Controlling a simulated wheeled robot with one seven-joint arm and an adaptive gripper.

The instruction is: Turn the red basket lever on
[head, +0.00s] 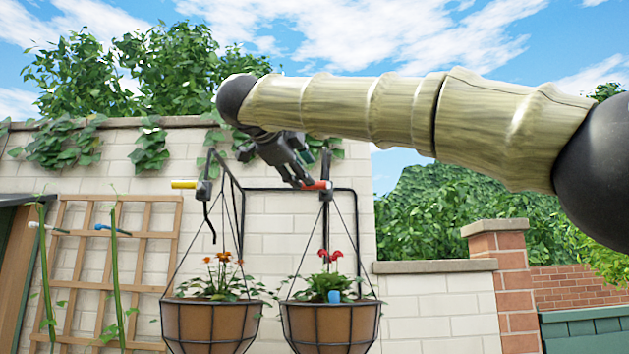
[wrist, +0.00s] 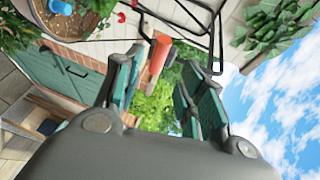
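The red lever (head: 316,185) sticks out from the black bracket above the right hanging basket (head: 331,325), which holds red flowers. In the wrist view the red lever (wrist: 158,54) shows between my two finger pads, nearer the left finger. My gripper (head: 301,178) reaches down to the lever from the upper left. Its fingers (wrist: 163,68) are spread, with a clear gap on the right side of the lever. I cannot tell whether the left pad touches it.
A yellow lever (head: 184,184) sits above the left hanging basket (head: 211,325) with orange flowers. Black bracket bars and hanging wires surround the red lever. A white brick wall (head: 130,165) stands behind, with a wooden trellis (head: 69,270) at left. Open space lies at right.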

